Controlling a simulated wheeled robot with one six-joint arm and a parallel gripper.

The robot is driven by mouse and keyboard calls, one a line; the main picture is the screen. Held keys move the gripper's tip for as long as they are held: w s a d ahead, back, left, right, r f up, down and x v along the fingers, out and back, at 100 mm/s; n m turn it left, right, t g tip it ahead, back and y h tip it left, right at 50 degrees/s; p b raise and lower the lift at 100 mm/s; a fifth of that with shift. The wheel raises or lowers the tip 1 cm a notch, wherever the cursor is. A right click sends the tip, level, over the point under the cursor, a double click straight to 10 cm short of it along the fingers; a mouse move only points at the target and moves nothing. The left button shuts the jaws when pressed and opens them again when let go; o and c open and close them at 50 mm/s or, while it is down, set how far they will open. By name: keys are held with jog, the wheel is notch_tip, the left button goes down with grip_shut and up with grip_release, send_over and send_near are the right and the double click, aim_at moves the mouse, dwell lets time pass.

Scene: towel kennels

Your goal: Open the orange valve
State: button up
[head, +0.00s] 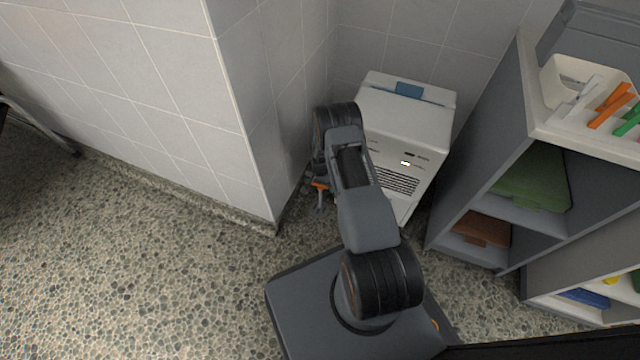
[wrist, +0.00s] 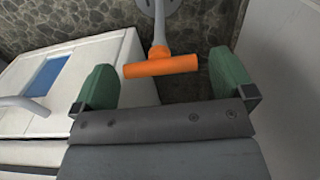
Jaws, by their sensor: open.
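The orange valve (wrist: 161,66) shows in the wrist view as a short orange bar handle on a grey stem (wrist: 160,30), ahead of my gripper. My gripper (wrist: 172,88) is open, with its green-padded fingers apart on either side of the handle's ends. The handle lies roughly across the gap, slightly beyond the fingers, with nothing gripped. In the head view a small orange part of the valve (head: 320,185) shows low in the corner, left of my arm. My gripper is mostly hidden behind my arm there.
A white appliance (head: 408,125) with a blue panel stands right of my arm; it also shows in the wrist view (wrist: 90,70). A tiled wall (head: 240,110) stands close on the left. A grey shelf unit (head: 478,150) stands at right. Open pebbled floor (head: 120,250) lies at left.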

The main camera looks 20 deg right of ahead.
jog(key=c, duration=0.6)
jog(key=shift+n+b, duration=0.7)
jog(key=shift+n, duration=2.5)
jog(key=o, duration=0.6)
